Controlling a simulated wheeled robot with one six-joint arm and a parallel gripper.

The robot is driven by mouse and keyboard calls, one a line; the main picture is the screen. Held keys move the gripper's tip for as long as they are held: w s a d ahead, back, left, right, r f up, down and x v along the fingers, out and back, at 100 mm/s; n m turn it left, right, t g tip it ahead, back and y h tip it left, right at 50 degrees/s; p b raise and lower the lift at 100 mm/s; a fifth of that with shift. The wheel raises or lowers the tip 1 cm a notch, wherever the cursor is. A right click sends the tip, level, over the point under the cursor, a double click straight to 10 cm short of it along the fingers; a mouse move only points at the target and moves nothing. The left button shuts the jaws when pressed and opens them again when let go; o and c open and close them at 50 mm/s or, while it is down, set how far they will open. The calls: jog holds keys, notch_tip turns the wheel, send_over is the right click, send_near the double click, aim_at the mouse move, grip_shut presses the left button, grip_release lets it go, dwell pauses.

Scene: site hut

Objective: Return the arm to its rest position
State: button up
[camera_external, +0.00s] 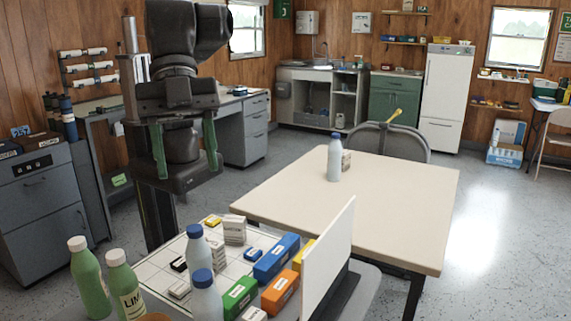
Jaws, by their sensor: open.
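My arm (178,62) is dark and stands at the left of the view, its upper part cut by the top edge. My gripper (187,170) hangs below it with two green fingers spread wide apart, pointing down. It is open and no object shows between the fingers; a dark part of my own body is behind them. The gripper is above and behind the white gridded board in the foreground, apart from the things on it.
A beige table (390,195) with a white bottle (334,160) is at right.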

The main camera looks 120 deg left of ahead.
jog(key=shift+w+a+r, duration=0.25)
jog(key=shift+a+r, duration=0.1)
jog(key=shift+r, duration=0.3)
jog(key=shift+w+a+r, duration=0.3)
jog(key=shift+a+r, duration=0.1)
jog(key=shift+r, duration=0.25)
jog(key=shift+w+a+r, duration=0.25)
jog(key=shift+a+r, duration=0.1)
jog(key=shift+r, duration=0.3)
